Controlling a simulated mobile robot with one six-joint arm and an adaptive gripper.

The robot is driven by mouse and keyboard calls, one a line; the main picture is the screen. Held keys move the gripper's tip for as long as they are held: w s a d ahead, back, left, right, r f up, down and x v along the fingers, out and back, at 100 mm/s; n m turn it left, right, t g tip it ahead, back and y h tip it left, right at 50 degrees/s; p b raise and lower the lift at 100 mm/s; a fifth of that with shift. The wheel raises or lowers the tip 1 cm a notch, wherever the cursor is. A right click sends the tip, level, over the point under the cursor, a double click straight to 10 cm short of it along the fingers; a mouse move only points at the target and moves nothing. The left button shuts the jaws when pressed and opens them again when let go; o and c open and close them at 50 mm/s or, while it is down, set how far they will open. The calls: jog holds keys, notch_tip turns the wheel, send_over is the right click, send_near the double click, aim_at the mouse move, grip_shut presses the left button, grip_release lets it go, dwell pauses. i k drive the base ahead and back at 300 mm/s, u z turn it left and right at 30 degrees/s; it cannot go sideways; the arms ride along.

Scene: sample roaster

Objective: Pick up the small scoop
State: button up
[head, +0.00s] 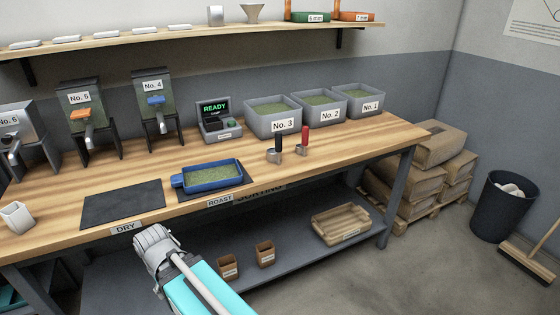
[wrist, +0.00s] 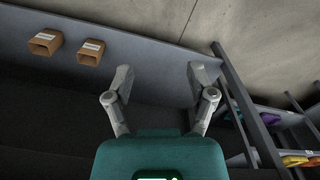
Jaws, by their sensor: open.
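Two scoops stand on the bench, one with a black handle (head: 275,146) and one with a red handle (head: 305,138). They are close together, in front of the bin No. 3. Both handles point up, and the metal scoop parts are at the bottom. Which one is the small scoop I cannot tell for sure; they look much alike in size here. My gripper (wrist: 160,82) is open in the wrist view, its two fingers wide apart with nothing between them. My arm shows in front of the bench in the head view, well apart from the scoops. Neither scoop shows in the wrist view.
A blue tray of beans (head: 212,178) lies on the bench left of the scoops. The grey bin No. 3 (head: 284,125) stands behind them. Two brown boxes and a wooden tray (head: 341,222) are on the lower shelf (head: 300,259). The bench front right of the scoops is clear.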

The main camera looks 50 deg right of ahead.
aim_at(300, 149)
jog(key=z, duration=1.55)
